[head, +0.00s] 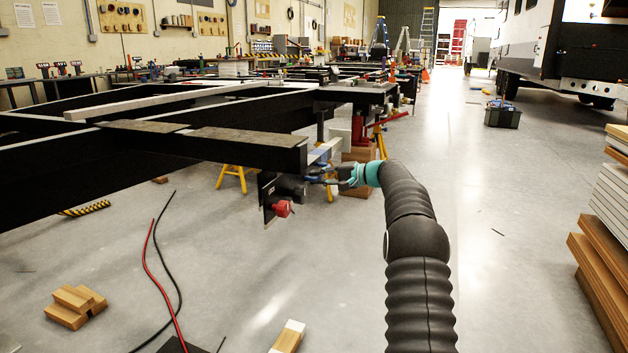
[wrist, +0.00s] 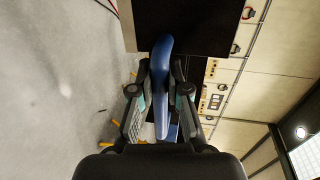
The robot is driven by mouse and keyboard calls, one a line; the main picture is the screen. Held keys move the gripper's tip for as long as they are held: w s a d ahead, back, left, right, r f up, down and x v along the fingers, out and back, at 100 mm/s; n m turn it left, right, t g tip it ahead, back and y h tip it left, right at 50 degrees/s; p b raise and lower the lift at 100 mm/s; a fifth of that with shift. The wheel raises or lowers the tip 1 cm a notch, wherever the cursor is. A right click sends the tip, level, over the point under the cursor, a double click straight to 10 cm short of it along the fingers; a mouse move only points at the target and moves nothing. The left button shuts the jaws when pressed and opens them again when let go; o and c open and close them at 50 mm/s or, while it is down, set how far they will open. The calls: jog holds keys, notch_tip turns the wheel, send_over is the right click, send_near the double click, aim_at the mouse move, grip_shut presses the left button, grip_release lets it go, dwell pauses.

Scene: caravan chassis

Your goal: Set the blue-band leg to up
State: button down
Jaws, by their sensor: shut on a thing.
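My fingers hide part of the blue piece, and the leg's full angle is hard to tell.
The black chassis frame (head: 240,149) stands just above and left of my gripper. Yellow stands (head: 232,178) and a red jack (head: 360,130) are close behind. Wood blocks (head: 75,305) and red and black cables (head: 160,265) lie on the floor. The floor to the right is mostly clear.

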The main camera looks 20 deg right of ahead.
jog(key=shift+r, duration=0.45)
jog(key=c, duration=1.2)
grip_release()
jog(key=shift+o, duration=0.3)
jog(key=shift+f, duration=0.15)
jog(key=shift+d, duration=0.1)
jog(key=v, duration=1.2)
jog(key=shift+w, duration=0.1)
